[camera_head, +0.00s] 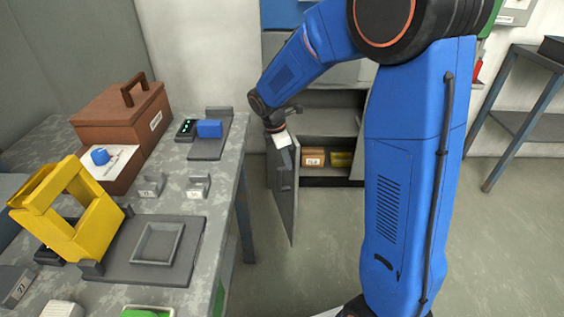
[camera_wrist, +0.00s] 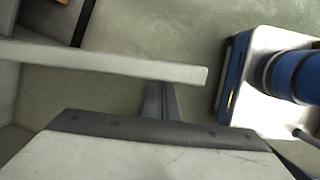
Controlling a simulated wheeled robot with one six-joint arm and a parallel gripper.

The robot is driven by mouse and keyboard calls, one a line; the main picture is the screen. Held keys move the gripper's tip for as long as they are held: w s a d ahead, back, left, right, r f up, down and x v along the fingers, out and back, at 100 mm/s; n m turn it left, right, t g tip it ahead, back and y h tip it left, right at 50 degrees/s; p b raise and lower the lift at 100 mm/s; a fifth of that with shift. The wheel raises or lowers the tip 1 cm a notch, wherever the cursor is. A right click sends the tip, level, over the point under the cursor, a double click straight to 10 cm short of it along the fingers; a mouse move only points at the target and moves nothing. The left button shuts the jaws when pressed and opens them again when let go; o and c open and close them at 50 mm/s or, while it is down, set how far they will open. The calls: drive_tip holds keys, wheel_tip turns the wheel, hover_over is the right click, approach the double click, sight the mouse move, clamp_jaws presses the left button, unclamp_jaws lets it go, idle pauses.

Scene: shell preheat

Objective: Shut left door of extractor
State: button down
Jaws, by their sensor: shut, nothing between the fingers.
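The extractor (camera_head: 319,119) is the grey cabinet at the back in the head view. Its left door (camera_head: 284,195) stands open, swung out toward me, with a handle on its face. The door's pale edge (camera_wrist: 110,61) appears to cross the wrist view. My gripper (camera_head: 282,146) is at the door's upper part; I cannot tell whether it touches. In the wrist view its narrow shut fingers (camera_wrist: 157,100) reach to the door edge, with nothing held. The fingertips are hard to make out in the head view.
A brown box (camera_head: 313,157) and a yellow box (camera_head: 341,159) sit on the cabinet's shelf. A workbench (camera_head: 218,190) with a brown case, a yellow frame and trays stands left of the door. The floor (camera_head: 300,265) before the door is clear. Another table (camera_head: 520,125) stands right.

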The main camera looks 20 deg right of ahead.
drive_tip(key=w+d+n+t, duration=0.1)
drive_tip(key=w+d+n, duration=0.2)
drive_tip(key=d, duration=1)
drive_tip(key=w+d+n, duration=0.3)
drive_tip(key=d, duration=1)
drive_tip(key=w+d, duration=1.7)
drive_tip(key=w, duration=0.1)
drive_tip(key=shift+w+d, duration=0.3)
drive_tip(key=shift+w, duration=0.1)
drive_tip(key=shift+r, duration=0.1)
